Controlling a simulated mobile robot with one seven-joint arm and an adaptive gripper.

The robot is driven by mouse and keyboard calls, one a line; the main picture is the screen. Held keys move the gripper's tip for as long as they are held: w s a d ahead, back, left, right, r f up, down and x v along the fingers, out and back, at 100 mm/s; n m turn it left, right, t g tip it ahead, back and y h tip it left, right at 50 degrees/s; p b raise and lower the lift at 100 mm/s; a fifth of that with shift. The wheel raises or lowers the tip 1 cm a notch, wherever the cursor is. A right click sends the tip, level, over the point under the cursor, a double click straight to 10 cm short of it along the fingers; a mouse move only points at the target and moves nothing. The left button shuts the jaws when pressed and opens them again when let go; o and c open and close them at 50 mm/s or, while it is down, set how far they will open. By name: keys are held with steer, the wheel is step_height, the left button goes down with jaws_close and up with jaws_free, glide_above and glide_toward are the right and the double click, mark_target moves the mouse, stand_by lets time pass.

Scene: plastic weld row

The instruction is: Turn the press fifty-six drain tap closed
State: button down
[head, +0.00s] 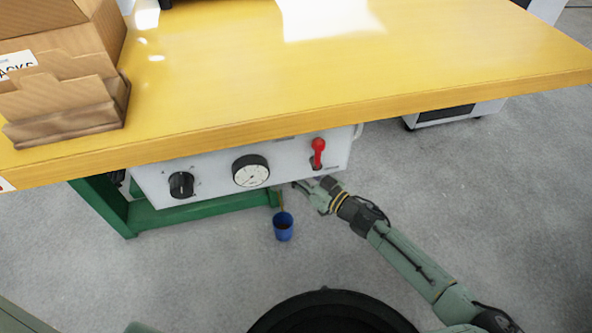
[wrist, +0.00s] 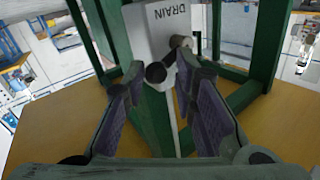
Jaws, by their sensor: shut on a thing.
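In the head view my gripper (head: 299,186) is at the lower edge of the white control panel (head: 215,178), under the yellow bench, and the tap is hard to make out there. A blue cup (head: 283,228) stands below, with a thin brown streak above it.
The panel carries a black knob (head: 181,185), a round gauge (head: 250,170) and a red lever (head: 318,152). The yellow bench top (head: 220,70) overhangs it, with cardboard boxes (head: 62,70) at left. A green frame (head: 190,213) runs below.

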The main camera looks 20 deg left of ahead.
steer(key=n+h+p, duration=0.1)
steer(key=p, duration=0.3)
steer(key=r+n+h+p, duration=0.1)
steer(key=p, duration=0.4)
steer(key=r+n+h+p, duration=0.1)
steer(key=n+p, duration=0.1)
steer(key=p, duration=0.3)
steer(key=shift+a+r, duration=0.25)
steer(key=shift+a, duration=0.05)
steer(key=shift+f+h, duration=0.1)
steer(key=shift+h, duration=0.2)
steer(key=c, duration=1.6)
jaws_free()
steer(key=shift+o, duration=0.7)
steer(key=shift+s+a, duration=0.1)
steer(key=shift+a, duration=0.05)
steer(key=v, duration=1.2)
